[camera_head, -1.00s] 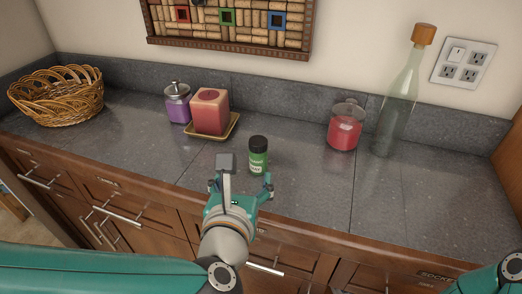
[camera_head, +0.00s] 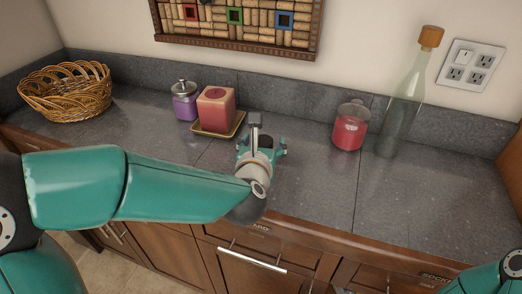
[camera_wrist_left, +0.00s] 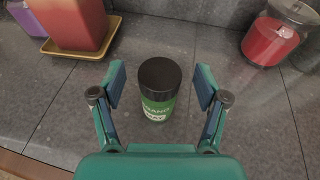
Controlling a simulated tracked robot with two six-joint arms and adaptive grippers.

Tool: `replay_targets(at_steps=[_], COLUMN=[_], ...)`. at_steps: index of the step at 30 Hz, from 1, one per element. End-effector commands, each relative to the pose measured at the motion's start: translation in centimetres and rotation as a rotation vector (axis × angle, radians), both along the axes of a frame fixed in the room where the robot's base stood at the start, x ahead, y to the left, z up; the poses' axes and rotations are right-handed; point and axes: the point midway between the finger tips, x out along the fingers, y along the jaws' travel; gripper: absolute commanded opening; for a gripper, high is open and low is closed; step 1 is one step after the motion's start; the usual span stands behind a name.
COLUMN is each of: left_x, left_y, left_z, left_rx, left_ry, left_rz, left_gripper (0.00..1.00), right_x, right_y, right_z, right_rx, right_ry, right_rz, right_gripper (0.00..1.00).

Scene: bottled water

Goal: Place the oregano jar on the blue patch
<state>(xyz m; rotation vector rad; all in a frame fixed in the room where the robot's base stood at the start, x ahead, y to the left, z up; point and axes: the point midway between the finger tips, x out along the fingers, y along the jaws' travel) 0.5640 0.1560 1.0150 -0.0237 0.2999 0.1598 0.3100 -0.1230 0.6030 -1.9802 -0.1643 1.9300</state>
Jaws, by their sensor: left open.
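The oregano jar, green with a black lid and a white-lettered label, stands upright on the counter in the left wrist view (camera_wrist_left: 158,90). It is hidden behind my gripper and wrist in the head view. My left gripper (camera_head: 262,143) is open above the counter. In the left wrist view its fingers (camera_wrist_left: 160,84) are on either side of the jar, with a gap visible on both sides. I see no blue patch on the counter; a small blue square frame (camera_head: 284,20) is on the cork board. My right gripper is out of view.
A pink candle (camera_head: 216,108) on a yellow dish (camera_head: 220,131) and a purple jar (camera_head: 185,101) stand behind left. A red jar (camera_head: 349,132) and tall glass bottle (camera_head: 400,115) stand right. A wicker basket (camera_head: 66,94) is far left. The right counter (camera_head: 430,200) is clear.

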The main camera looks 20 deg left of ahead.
Motion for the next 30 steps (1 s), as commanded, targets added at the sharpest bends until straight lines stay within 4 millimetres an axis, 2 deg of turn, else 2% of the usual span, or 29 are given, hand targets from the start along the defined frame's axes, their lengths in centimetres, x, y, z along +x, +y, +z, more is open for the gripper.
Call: replay_targets(at_steps=[4, 11, 23, 30], left_x=[1.20, 1.29, 1.25, 1.25], left_y=[0.21, 0.17, 0.16, 0.18], left_z=[-0.49, -0.53, -0.52, -0.44], left_rx=[0.000, 0.000, 0.000, 0.000], left_ry=[0.001, 0.000, 0.000, 0.000], left_rz=[0.001, -0.001, -0.001, 0.000], left_gripper=[0.74, 0.74, 0.07, 0.07], right_x=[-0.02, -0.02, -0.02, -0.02], right_y=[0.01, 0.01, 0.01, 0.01], right_z=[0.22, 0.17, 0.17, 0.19], right_rx=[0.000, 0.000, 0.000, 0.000], right_ry=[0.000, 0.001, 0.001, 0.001], right_rz=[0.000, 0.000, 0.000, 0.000], right_gripper=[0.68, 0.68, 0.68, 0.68])
